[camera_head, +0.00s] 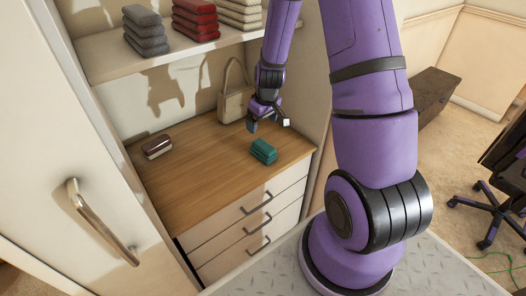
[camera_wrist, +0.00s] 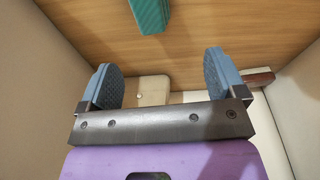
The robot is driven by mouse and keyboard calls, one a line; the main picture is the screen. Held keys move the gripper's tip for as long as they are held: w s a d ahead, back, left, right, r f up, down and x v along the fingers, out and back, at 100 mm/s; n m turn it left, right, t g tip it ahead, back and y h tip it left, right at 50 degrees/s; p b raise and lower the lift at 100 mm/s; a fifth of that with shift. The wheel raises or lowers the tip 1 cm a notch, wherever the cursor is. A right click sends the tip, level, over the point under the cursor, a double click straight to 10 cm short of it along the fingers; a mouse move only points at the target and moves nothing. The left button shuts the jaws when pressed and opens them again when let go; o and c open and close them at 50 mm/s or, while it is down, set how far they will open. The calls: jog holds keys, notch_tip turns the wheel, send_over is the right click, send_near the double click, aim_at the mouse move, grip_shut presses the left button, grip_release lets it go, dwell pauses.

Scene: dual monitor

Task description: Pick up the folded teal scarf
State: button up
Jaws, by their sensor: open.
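The folded teal scarf (camera_head: 263,151) lies on the wooden top of the drawer unit, near its right front edge. It also shows at the top edge of the wrist view (camera_wrist: 150,16), partly cut off, beyond my fingertips. My gripper (camera_head: 268,122) hangs above the wooden top, behind the scarf and apart from it. In the wrist view my gripper (camera_wrist: 160,80) has its two blue-grey finger pads spread wide, with nothing between them at the tips.
A beige handbag (camera_head: 236,103) stands at the back, close behind my gripper. A dark red folded item (camera_head: 157,146) lies at the left of the wooden top (camera_head: 205,180). A shelf (camera_head: 150,52) with folded stacks hangs above. The cabinet's side wall (camera_head: 318,90) is close on the right.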

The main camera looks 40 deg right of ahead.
send_over(263, 146)
jog(key=s, duration=0.1)
notch_tip(263, 146, down, 5)
jog(key=shift+f, duration=0.1)
jog(key=shift+w+f, duration=0.25)
jog(key=shift+f, duration=1.4)
jog(key=shift+w+f, duration=0.25)
jog(key=shift+f, duration=1.45)
jog(key=shift+w+f, duration=0.25)
jog(key=shift+f, duration=1.4)
jog(key=shift+c, duration=0.2)
jog(key=c, duration=1)
